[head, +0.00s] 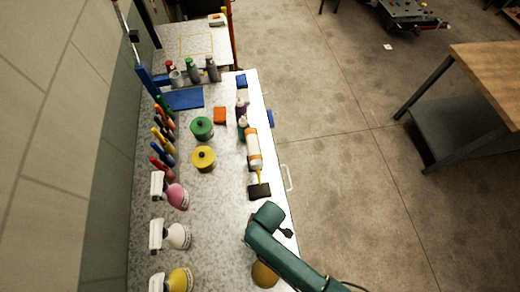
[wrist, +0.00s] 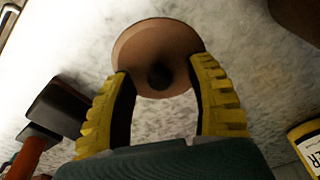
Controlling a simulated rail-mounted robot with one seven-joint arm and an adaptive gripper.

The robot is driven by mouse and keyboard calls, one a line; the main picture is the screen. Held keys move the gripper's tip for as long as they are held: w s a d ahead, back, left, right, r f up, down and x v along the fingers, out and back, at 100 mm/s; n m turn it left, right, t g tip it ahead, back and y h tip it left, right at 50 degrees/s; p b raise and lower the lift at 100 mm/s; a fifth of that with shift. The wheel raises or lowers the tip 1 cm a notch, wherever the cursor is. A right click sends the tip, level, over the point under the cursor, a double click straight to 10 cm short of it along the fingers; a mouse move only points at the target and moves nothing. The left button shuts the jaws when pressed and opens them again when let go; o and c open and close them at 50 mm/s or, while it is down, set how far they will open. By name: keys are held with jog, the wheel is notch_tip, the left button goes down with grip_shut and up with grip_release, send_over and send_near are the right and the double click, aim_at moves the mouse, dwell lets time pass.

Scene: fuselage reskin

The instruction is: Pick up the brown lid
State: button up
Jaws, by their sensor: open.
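The brown lid (wrist: 150,42) is round with a dark knob (wrist: 160,76) and lies on the speckled counter in the wrist view. In the head view the lid (head: 264,275) is partly hidden by my arm near the counter's front right edge. My gripper (wrist: 163,68) is open, with its yellow fingers spread on either side of the lid's near part. The knob sits between the fingertips. I cannot tell whether the fingers touch the lid.
Green (head: 202,128) and yellow (head: 203,158) lids lie farther along the counter. A dark-headed tool (wrist: 62,103) lies left of my gripper and a yellow labelled container (wrist: 306,142) to the right. Spray bottles (head: 176,235) line the wall side.

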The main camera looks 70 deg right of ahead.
jog(key=shift+f, duration=0.2)
grip_shut()
dwell(0.3)
